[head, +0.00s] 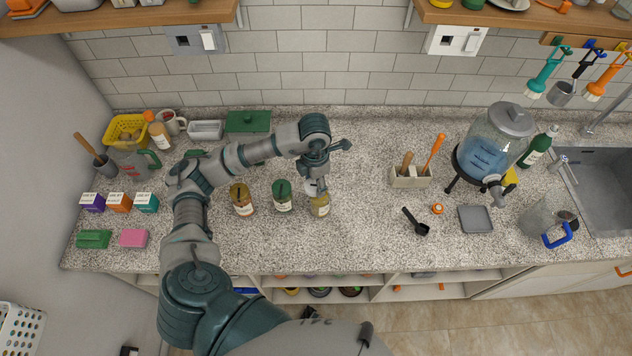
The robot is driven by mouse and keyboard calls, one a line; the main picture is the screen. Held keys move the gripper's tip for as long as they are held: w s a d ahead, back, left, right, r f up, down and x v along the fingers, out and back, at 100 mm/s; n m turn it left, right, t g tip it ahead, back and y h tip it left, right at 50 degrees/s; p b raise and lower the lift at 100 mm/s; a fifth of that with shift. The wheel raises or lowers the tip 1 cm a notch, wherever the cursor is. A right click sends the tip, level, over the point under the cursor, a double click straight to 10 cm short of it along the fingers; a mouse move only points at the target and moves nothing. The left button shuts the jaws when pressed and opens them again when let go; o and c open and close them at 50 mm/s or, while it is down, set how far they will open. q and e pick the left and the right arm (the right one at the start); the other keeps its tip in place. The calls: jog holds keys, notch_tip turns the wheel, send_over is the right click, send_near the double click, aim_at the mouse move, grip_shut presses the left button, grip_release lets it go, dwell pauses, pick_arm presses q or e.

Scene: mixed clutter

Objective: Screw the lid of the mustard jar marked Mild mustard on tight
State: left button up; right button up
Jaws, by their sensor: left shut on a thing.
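Three small jars stand in a row on the speckled counter. The right jar (320,207) has pale yellow contents and a light label, too small to read. My left gripper (316,183) comes down over its top from above and is shut on its pale lid (309,187), mostly hidden by the fingers. The jar looks upright; I cannot tell how the lid sits. The middle jar (282,197) has a green lid and the left jar (242,200) a gold-brown one; their labels are also unreadable. My right gripper is out of view.
A utensil holder (409,178), black scoop (415,222), grey square (475,219) and drink dispenser (488,150) stand to the right. The counter just right of the jars is clear.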

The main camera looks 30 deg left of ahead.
pick_arm(q)
jog(key=shift+d, duration=0.8)
jog(key=shift+a, duration=0.6)
jog(key=shift+a+f, duration=0.15)
jog(key=shift+a, duration=0.15)
jog(key=shift+d, duration=1.55)
jog(key=shift+a, duration=0.45)
jog(key=shift+a+f, duration=0.1)
jog(key=shift+a, duration=0.05)
jog(key=shift+d+f+b, duration=0.15)
jog(key=shift+d+b, duration=0.35)
jog(key=shift+d, duration=0.1)
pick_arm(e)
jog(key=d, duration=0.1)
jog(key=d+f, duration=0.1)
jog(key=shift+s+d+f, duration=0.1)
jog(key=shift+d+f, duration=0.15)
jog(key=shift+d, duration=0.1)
